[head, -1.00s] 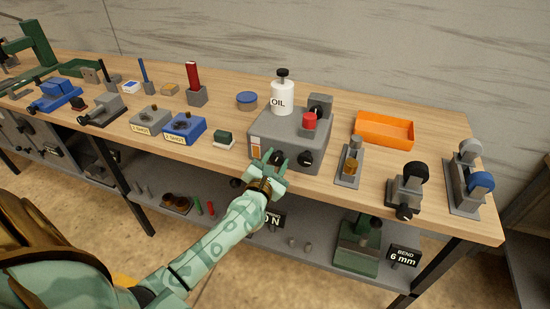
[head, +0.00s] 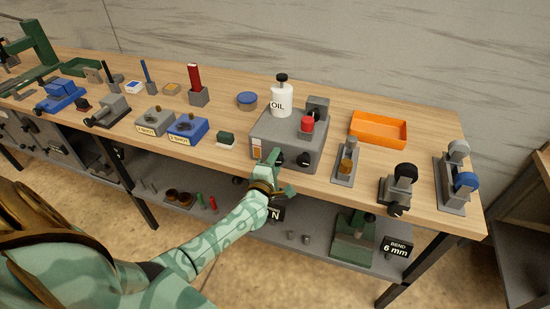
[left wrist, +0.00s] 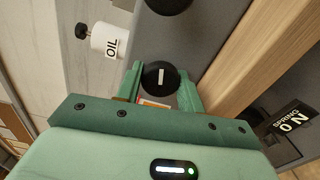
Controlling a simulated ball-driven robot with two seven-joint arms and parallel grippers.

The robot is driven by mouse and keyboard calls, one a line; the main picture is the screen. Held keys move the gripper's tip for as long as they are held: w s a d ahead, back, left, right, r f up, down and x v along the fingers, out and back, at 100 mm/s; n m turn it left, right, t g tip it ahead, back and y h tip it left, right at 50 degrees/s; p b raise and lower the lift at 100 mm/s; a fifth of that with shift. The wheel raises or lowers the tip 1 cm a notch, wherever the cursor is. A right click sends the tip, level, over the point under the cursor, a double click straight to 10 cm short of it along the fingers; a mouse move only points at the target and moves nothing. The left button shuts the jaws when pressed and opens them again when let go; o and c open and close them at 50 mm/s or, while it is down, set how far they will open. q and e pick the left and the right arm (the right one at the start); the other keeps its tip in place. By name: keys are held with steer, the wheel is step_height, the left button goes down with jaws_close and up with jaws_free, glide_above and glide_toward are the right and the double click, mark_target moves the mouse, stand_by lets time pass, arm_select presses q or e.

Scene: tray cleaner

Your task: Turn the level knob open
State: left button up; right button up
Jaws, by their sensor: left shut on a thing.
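The grey control box (head: 262,131) stands on the bench with two black knobs on its front face. My left gripper (head: 277,172) is at the left knob, with its fingers turned so that one is above the other. In the left wrist view, that round black knob (left wrist: 160,77) with a white pointer line sits between the fingertips of my left gripper (left wrist: 160,90), which are shut on it. The pointer line runs roughly parallel to the fingers. The right knob (head: 304,159) is free; part of a second black knob also shows in the left wrist view (left wrist: 168,4). My right gripper is not in view.
The white oil bottle (head: 282,99) and a red button (head: 307,123) are at the box. An orange tray (head: 378,129) and several small fixtures stand on the bench. A sign (head: 274,214) is under the bench edge, close to my left wrist.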

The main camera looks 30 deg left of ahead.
arm_select(q)
steer(key=shift+m+p, duration=0.5)
steer(key=shift+m, duration=0.7)
steer(key=shift+f, duration=0.1)
steer(key=o, duration=1)
steer(key=p+v, duration=0.2)
steer(key=v, duration=1.4)
steer(key=shift+s, duration=0.2)
